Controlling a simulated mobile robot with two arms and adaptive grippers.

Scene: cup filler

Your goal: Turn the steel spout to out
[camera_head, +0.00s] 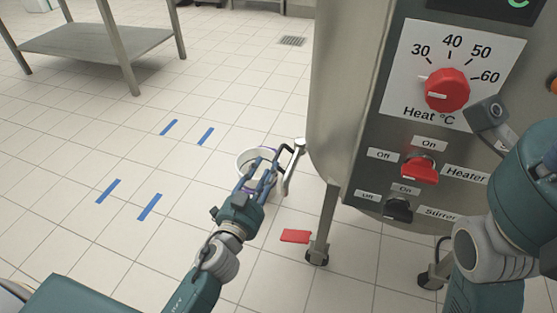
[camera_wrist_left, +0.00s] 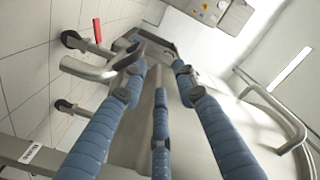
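The steel spout (camera_head: 292,166) comes off the tank's left side and bends down above a white bucket (camera_head: 243,158). It also shows in the left wrist view as a bent grey pipe (camera_wrist_left: 85,68) beside the fingertips. My left gripper (camera_head: 268,170) is right by the spout, its blue fingers overlapping the spout and bucket in the head view. In the left wrist view its fingertips (camera_wrist_left: 155,85) are spread apart with nothing clearly held between them. I cannot tell whether a finger touches the spout.
The steel tank (camera_head: 335,110) stands on legs at right, with a red heat knob (camera_head: 447,90), a red heater switch (camera_head: 419,168) and a black stirrer switch (camera_head: 398,210). A red piece (camera_head: 295,236) lies low by a leg. Blue floor marks (camera_head: 150,207) lie left on open floor.

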